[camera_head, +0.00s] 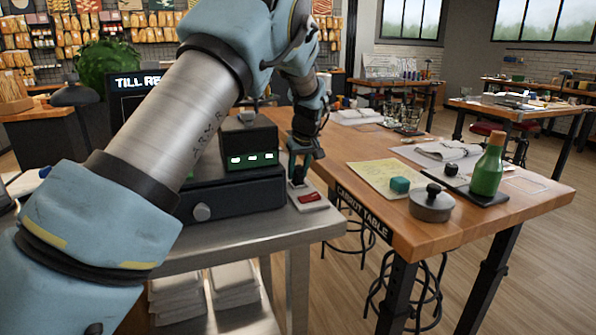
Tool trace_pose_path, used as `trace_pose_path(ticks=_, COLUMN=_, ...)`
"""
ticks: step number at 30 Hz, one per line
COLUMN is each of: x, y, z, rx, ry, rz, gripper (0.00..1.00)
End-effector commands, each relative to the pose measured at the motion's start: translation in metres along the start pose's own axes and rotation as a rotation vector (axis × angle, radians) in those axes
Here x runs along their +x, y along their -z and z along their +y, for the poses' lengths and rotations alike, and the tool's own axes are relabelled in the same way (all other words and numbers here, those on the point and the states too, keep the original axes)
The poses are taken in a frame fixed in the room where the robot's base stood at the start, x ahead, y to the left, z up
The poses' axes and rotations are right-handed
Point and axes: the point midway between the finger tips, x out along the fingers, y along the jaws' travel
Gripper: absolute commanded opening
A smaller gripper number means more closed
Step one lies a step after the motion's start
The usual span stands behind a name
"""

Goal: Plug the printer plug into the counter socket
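A black printer-like box (249,143) with green-white lit marks stands on a wide dark base (238,193) on the grey metal counter (255,232). A small pale plate with a red part (309,197), possibly the counter socket, lies at the counter's right end. My gripper (301,168) points down just above and behind this plate, to the right of the box. Its fingers are small and dark here, and I cannot tell whether they hold anything. I cannot make out the printer plug or its cord. My arm crosses the left and middle of the view and hides part of the counter.
A wooden table (455,225) marked "CARROT TABLE" adjoins the counter on the right. It bears a lidded pot (431,206), a teal block (400,185), a green bottle (488,168) and papers. A black sign (135,95) stands behind my arm. Stools stand below the table.

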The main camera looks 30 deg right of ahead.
Motion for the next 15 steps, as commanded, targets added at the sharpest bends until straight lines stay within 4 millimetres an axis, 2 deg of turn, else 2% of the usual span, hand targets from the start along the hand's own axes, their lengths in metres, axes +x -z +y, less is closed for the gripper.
trace_pose_path(ticks=1, x=-0.0002, y=0.0000, z=0.0000, rx=0.000, ry=0.000, rz=0.000, gripper=0.46)
trace_pose_path(ticks=8, x=-0.0002, y=0.0000, z=0.0000, rx=0.000, ry=0.000, rz=0.000, gripper=0.72)
trace_pose_path(ticks=15, x=-0.0003, y=-0.0001, z=0.0000, rx=0.000, ry=0.000, rz=0.000, gripper=0.73)
